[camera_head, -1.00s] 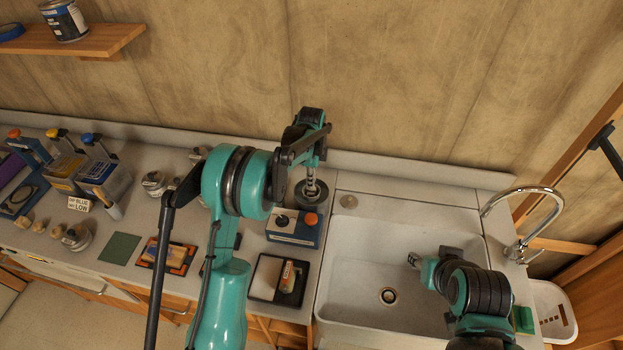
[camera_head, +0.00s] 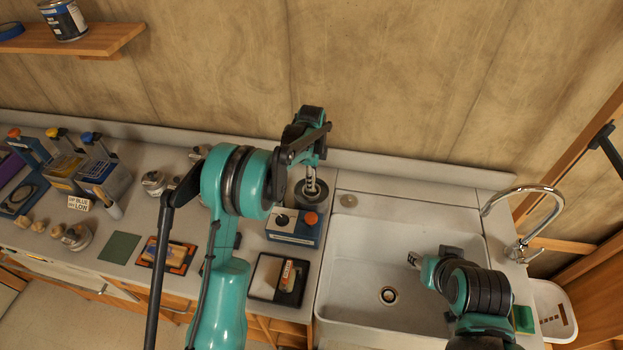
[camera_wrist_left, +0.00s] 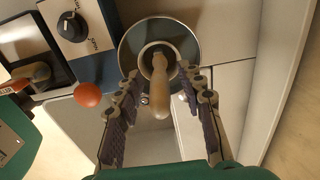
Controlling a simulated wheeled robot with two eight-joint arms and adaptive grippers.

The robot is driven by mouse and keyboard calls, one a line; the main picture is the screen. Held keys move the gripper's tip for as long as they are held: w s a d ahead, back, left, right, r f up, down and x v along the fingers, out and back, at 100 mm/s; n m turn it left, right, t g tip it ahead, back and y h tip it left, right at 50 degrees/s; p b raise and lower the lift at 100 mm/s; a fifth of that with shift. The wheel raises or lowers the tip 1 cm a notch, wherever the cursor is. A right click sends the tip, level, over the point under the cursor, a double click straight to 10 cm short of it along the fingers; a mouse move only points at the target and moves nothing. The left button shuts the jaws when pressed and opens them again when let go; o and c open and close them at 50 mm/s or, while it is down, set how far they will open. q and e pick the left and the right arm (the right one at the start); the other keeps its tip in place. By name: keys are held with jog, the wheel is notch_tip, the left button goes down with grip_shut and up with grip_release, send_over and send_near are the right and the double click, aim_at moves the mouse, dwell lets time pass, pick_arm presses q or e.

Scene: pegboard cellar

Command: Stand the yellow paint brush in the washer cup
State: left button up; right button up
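The brush's tan handle (camera_wrist_left: 160,92) stands in the small round cup (camera_wrist_left: 146,60) in the left wrist view, its thick end toward the camera. The cup sits at the middle of a dark round disc (camera_wrist_left: 185,38), which also shows in the head view (camera_head: 320,200). The brush's lower end is hidden in the cup, and I see no yellow on it. My left gripper (camera_wrist_left: 165,82) is open, with one finger on each side of the handle and gaps between. In the head view it is above the disc (camera_head: 311,178). My right gripper (camera_head: 413,259) hangs over the sink; its fingers are too small to read.
A blue-and-white box with an orange knob (camera_head: 294,227) stands beside the disc. A dark-rimmed tray (camera_head: 254,277) lies in front of it. The sink (camera_head: 350,265) and tap (camera_head: 545,195) are to the right. Tubs (camera_head: 104,178) and a card (camera_head: 79,203) stand at left.

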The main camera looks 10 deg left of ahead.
pick_arm(q)
notch_tip(320, 180, up, 12)
jog(key=shift+f, duration=0.15)
dwell(0.4)
